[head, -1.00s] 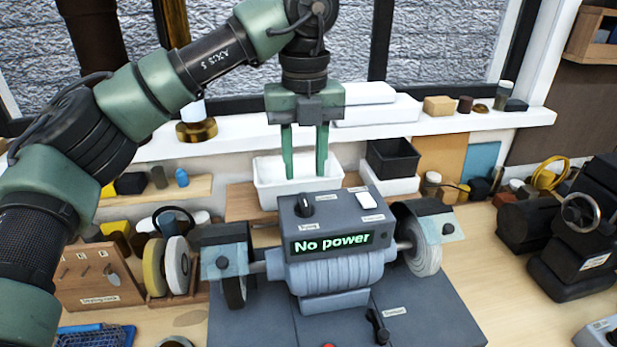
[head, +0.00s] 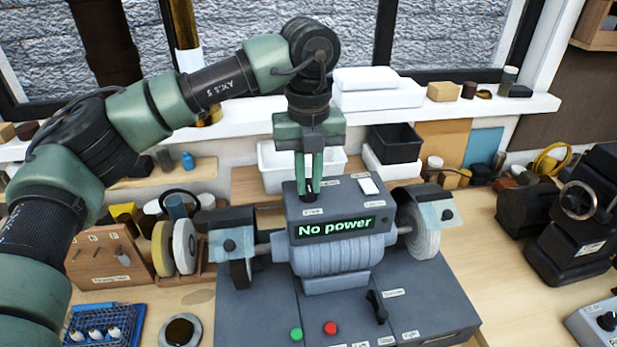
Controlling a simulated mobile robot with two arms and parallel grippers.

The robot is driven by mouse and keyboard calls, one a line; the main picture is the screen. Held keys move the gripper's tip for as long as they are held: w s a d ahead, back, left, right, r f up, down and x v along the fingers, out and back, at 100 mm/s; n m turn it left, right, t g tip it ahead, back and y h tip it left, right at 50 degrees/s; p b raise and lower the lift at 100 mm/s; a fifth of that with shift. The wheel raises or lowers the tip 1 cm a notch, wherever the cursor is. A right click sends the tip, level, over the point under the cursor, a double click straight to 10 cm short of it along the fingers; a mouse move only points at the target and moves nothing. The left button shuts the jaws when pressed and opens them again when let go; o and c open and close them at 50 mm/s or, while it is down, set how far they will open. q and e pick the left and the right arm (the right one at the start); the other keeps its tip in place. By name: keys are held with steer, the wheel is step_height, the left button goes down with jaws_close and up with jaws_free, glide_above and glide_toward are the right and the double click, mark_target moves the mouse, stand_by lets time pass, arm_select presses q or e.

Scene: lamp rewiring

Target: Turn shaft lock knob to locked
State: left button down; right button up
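The grey bench grinder (head: 335,262) stands on a grey base, and its display reads "No power". A small black knob (head: 308,190) sits at the left of its top panel, largely hidden by my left gripper. My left gripper (head: 308,183) points straight down over the panel, its two green fingers drawn close together and shut on this knob. The small label in front of the knob is too blurred to read, so its setting cannot be told. My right gripper is not in view.
A white switch (head: 369,186) is on the panel's right. A black lever (head: 376,306), a red button (head: 330,328) and a green button (head: 296,334) are on the base. White (head: 275,167) and black (head: 394,142) bins stand close behind. A black machine (head: 575,215) is at right.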

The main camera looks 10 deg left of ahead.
arm_select(q)
steer(key=shift+f+m+b, duration=0.15)
steer(key=shift+m+b, duration=1.3)
steer(key=shift+m, duration=0.35)
steer(key=m+b, duration=0.1)
steer(key=m, duration=0.2)
steer(key=shift+m+b, duration=0.3)
steer(key=shift+b, duration=0.05)
steer(key=m, duration=0.2)
steer(key=m+b, duration=0.1)
steer(key=m, duration=0.2)
steer(key=shift+r+m, duration=0.2)
steer(key=shift+m, duration=0.1)
steer(key=m, duration=0.5)
steer(key=c, duration=1.4)
jaws_free()
steer(key=shift+w, duration=0.1)
steer(key=shift+c, duration=0.2)
